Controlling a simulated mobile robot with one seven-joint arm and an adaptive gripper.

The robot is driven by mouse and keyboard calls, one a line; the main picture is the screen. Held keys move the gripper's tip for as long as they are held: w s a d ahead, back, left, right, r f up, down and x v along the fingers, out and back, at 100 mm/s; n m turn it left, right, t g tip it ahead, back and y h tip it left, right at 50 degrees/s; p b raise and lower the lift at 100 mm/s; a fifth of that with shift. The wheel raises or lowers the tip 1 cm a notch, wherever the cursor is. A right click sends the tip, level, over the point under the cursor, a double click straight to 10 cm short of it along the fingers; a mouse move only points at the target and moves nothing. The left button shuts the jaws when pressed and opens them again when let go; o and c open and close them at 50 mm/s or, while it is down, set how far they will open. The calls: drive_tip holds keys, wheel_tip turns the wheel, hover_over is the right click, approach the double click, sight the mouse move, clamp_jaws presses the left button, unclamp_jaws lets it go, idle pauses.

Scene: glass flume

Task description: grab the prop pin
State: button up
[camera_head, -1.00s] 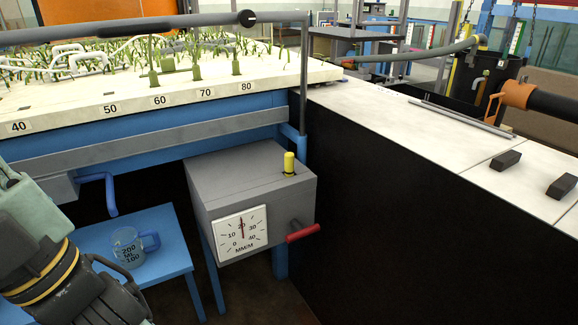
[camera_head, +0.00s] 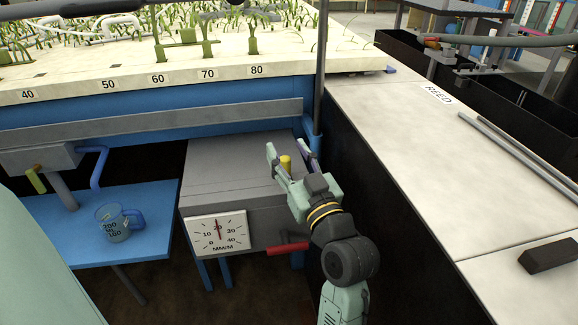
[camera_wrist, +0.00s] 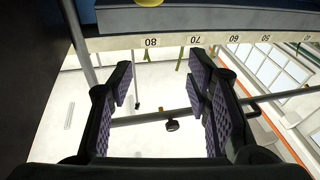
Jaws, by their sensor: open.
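The prop pin, which I take to be the short yellow pin (camera_head: 286,162), stands upright on top of the grey box (camera_head: 225,160) under the flume's end. My gripper (camera_head: 287,150) is open, and in the head view its two fingers show on either side of the pin. How far the fingers are from it in depth, I cannot tell. In the wrist view my open gripper (camera_wrist: 160,75) has nothing between its fingers but background. A yellow patch (camera_wrist: 226,4) is cut off at that view's top edge; I cannot tell if it is the pin.
A dial (camera_head: 218,233) and a red handle (camera_head: 288,249) are on the box's front. A grey post (camera_head: 320,70) rises close behind my gripper. The flume bed (camera_head: 170,75) overhangs the box. A blue table (camera_head: 60,240) with a measuring jug (camera_head: 115,222) stands left.

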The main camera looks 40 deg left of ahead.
sight(287, 169)
drive_tip(key=f, duration=0.2)
drive_tip(key=d+f+g+h, duration=0.1)
drive_tip(key=f, duration=0.2)
drive_tip(key=w+d+f+g, duration=0.1)
drive_tip(key=f, duration=0.1)
drive_tip(key=shift+f+h+p, duration=0.25)
drive_tip(key=shift+h+p, duration=0.05)
drive_tip(key=shift+p, duration=0.05)
drive_tip(key=p+x, duration=0.1)
drive_tip(key=x, duration=0.2)
drive_tip(key=p+x, duration=0.1)
drive_tip(key=x, duration=0.2)
drive_tip(key=shift+a+r, duration=0.2)
drive_tip(key=shift+r, duration=0.05)
drive_tip(key=shift+a+f, duration=0.1)
drive_tip(key=shift+a, duration=0.1)
drive_tip(key=shift+c, duration=0.4)
clamp_jaws()
